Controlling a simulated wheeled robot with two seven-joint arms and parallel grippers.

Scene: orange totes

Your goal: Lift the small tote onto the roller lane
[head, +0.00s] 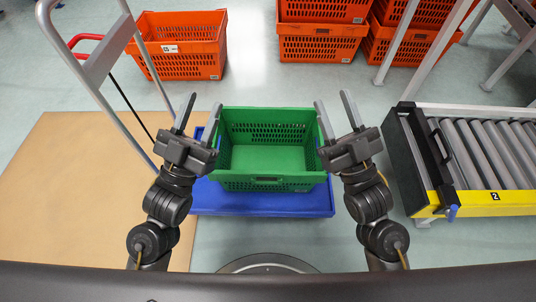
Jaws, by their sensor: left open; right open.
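The small tote is a green, open, empty crate (267,184) in the middle of the head view. It sits upright on a blue cart deck (265,204). My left gripper (199,118) is open at the tote's left side, fingers pointing forward. My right gripper (335,116) is open at its right side. I cannot tell whether either one touches the tote's walls. The roller lane (485,150) is at the right, with grey rollers and a yellow front edge marked 2.
An orange tote (182,62) stands at the back left, and stacked orange totes (320,48) stand at the back. A grey cart handle (98,62) rises at the left. A brown floor mat (70,200) lies at the left. Bare floor separates the cart and lane.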

